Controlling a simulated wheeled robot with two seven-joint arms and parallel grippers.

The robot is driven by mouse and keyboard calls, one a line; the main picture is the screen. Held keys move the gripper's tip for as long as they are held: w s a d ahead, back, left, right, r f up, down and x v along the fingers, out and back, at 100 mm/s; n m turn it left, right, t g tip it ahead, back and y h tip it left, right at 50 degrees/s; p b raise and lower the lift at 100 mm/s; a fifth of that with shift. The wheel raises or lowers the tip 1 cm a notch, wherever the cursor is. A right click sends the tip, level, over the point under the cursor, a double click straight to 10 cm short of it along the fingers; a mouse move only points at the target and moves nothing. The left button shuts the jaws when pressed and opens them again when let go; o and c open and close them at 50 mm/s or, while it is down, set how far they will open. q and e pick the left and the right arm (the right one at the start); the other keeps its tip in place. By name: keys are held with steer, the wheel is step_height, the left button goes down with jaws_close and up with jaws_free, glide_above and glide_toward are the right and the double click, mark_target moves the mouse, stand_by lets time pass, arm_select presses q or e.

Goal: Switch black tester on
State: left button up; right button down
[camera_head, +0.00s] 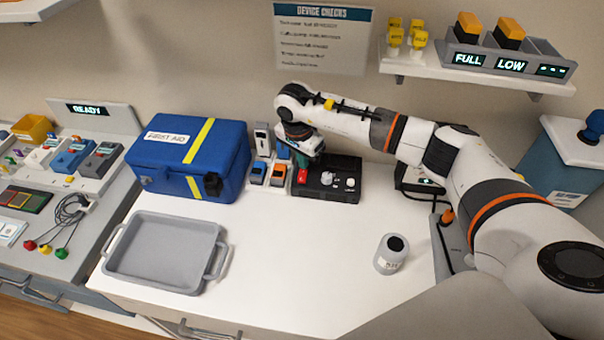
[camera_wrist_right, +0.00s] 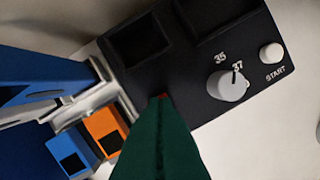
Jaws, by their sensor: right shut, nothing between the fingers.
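The black tester (camera_head: 345,180) is a flat black box on the white counter beneath my right arm. In the right wrist view its top (camera_wrist_right: 185,75) shows rectangular recesses, a grey dial (camera_wrist_right: 228,86) marked 35 and 37, and a white START button (camera_wrist_right: 271,54). My right gripper (camera_head: 303,172) is over the tester's left end, shut and empty. Its dark green fingers (camera_wrist_right: 161,102) point at the tester's near edge. My left gripper is out of view.
Blue and orange devices (camera_head: 278,172) stand in a holder just left of the tester. A blue first aid box (camera_head: 170,170) is further left, with a grey tray (camera_head: 135,283) in front. A white bottle (camera_head: 390,258) stands at front right. The middle counter is clear.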

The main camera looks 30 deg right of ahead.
mark_target(303, 172)
steer(key=shift+f+b, duration=0.75)
steer(key=shift+f, duration=0.15)
stand_by(0.8)
steer(key=shift+r, duration=0.1)
steer(key=shift+r+p, duration=1.9)
steer(key=shift+r, duration=1.55)
